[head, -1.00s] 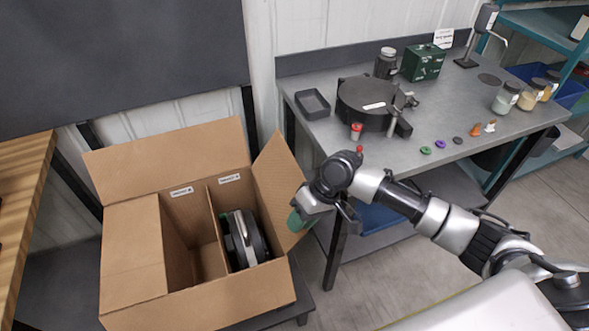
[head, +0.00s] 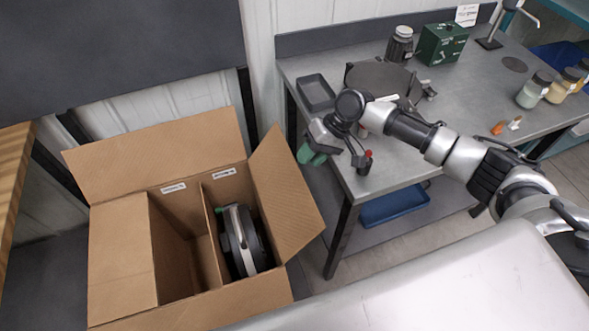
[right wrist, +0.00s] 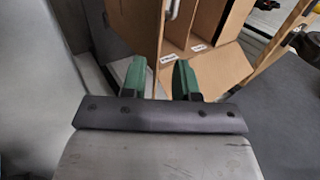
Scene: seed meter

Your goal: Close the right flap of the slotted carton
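The slotted carton (head: 200,312) stands open at the lower left of the head view. Its right flap (head: 287,198) stands up and leans outward from the right side. The left flap (head: 122,250) lies folded inward over the left part. My right gripper (head: 310,155), with green fingertips, is in the air to the right of the right flap's upper part, apart from it in the picture. The right wrist view shows its two fingertips (right wrist: 160,80) spread with nothing between them, and part of the carton (right wrist: 218,68) beyond. My left gripper is out of view.
The carton's back flap (head: 155,155) is raised. A black and grey device (head: 243,242) sits in the right compartment. A grey workbench (head: 465,100) stands to the right, holding a black tray (head: 316,93), a green box (head: 441,44) and jars. A blue bin (head: 395,207) is below it.

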